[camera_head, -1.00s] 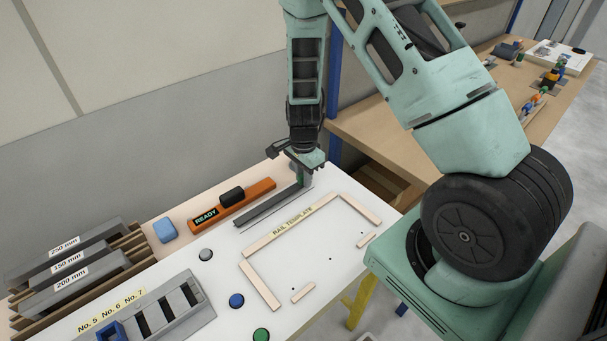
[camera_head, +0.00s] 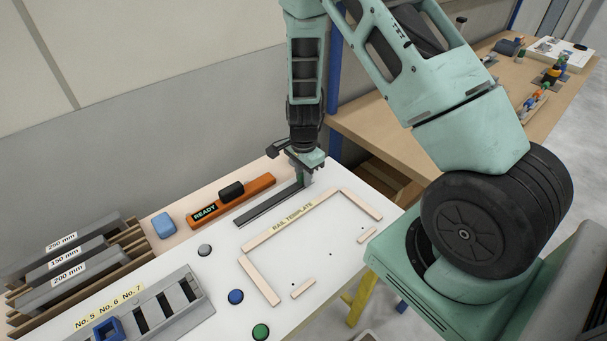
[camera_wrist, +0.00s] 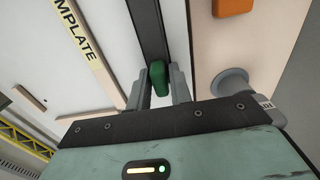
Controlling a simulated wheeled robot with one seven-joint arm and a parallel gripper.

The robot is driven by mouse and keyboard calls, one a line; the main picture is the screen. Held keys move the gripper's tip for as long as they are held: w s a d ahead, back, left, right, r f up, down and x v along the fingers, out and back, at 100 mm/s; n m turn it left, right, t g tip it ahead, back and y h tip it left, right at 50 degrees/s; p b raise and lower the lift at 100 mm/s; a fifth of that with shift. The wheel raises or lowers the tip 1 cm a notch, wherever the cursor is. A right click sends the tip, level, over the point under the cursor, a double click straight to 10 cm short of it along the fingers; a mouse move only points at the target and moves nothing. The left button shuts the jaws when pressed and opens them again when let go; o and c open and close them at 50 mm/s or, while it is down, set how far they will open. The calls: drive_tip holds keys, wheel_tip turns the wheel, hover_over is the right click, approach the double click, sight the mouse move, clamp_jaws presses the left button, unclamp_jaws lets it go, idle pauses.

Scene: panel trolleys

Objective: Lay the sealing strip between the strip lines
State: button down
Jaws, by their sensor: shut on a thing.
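The sealing strip (camera_head: 268,206) is a long dark grey bar along the back of the white table top, between the orange READY unit and the rail template. It also shows in the wrist view (camera_wrist: 148,28), running away from my gripper. My gripper (camera_head: 304,181) is over the strip's right end, pointing down. In the wrist view its fingers (camera_wrist: 158,88) are shut on a green grip (camera_wrist: 158,75) at the strip's near end. The strip looks flat on or very close to the table; I cannot tell which. I cannot make out the strip lines beside or under it.
The orange READY unit (camera_head: 232,200) lies behind the strip. The wooden rail template frame (camera_head: 262,236) is in front. A blue block (camera_head: 164,225), a rack of labelled bars (camera_head: 82,262) and a grey slotted holder (camera_head: 168,309) stand left. Round buttons (camera_head: 236,297) line the table.

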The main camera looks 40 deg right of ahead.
drive_tip(key=shift+f, duration=0.25)
drive_tip(key=c, duration=1.2)
unclamp_jaws()
drive_tip(key=shift+r, duration=0.15)
wheel_tip(320, 180, up, 17)
drive_tip(key=shift+r+b, duration=0.1)
drive_tip(key=shift+b, duration=0.5)
